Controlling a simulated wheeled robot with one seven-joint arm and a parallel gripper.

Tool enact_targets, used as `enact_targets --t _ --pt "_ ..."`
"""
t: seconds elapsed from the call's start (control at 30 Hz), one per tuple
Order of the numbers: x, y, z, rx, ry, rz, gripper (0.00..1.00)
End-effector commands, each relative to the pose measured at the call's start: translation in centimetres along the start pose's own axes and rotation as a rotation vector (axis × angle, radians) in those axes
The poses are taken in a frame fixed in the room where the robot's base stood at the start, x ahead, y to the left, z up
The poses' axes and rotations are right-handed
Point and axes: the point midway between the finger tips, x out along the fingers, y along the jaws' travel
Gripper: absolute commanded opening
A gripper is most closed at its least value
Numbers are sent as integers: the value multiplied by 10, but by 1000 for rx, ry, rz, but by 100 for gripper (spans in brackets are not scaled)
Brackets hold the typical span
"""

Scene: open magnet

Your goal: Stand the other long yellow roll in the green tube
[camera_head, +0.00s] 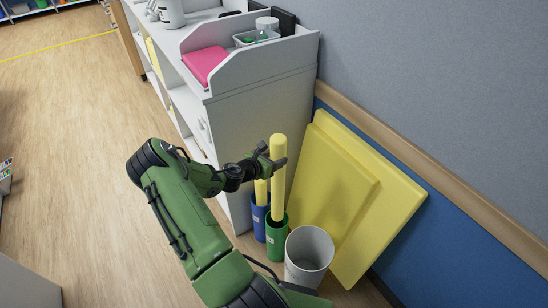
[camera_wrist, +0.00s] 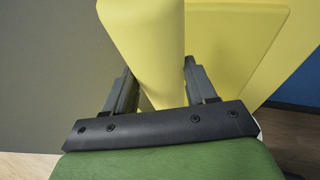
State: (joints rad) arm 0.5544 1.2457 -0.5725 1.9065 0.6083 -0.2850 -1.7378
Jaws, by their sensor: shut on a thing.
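A long yellow roll (camera_head: 278,190) stands upright, with its lower end inside the mouth of the green tube (camera_head: 277,240). How deep it sits is hidden by the tube wall. My gripper (camera_head: 274,159) is shut on this roll near its upper end. In the wrist view my gripper (camera_wrist: 158,78) has one finger on each side of the yellow roll (camera_wrist: 148,40). Another yellow roll (camera_head: 261,192) stands in the blue tube (camera_head: 259,219), just left of the green tube and partly behind my arm.
A white bin (camera_head: 309,252) stands right beside the green tube. Large yellow panels (camera_head: 335,190) lean on the wall to the right. A white shelf unit (camera_head: 262,115) stands behind the tubes, with a pink item (camera_head: 204,65) on top.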

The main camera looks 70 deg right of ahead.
Motion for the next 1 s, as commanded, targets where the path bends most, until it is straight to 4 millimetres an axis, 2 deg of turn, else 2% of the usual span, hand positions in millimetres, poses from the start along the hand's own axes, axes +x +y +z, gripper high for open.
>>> enact_targets --t 1.0 --pt "37 0 -89 0 -1 0 24"
